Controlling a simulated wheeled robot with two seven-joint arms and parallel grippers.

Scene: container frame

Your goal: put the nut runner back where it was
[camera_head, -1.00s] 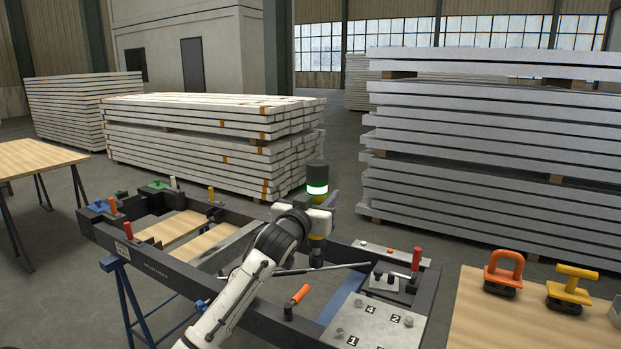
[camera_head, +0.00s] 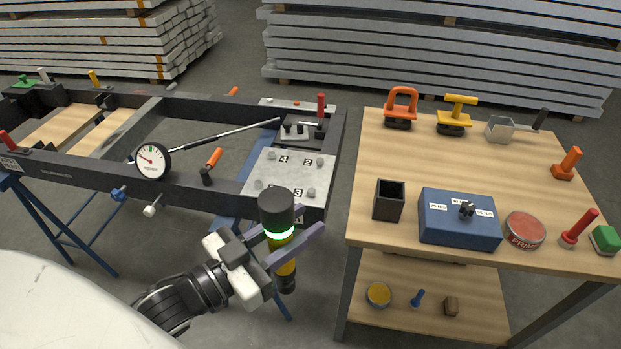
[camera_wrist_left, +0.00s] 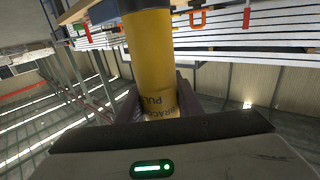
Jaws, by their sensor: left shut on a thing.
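The nut runner (camera_head: 277,212) has a black cap, a glowing green ring and a yellow lower body. My left gripper (camera_head: 283,246) is shut around its body and holds it roughly upright in the air, in front of the frame's right end and left of the wooden table. In the left wrist view the yellow body of the nut runner (camera_wrist_left: 150,62) stands between the fingers, with partly readable dark print. An empty-looking black square holder (camera_head: 388,201) stands on the wooden table's front left part. My right gripper is not in view.
The wooden table (camera_head: 450,165) carries a blue box (camera_head: 458,220) with a knob, a red tin (camera_head: 525,230), orange and yellow handled tools, and a grey scoop. The black frame (camera_head: 205,197) bears a numbered plate (camera_head: 285,172) and a dial gauge (camera_head: 152,161).

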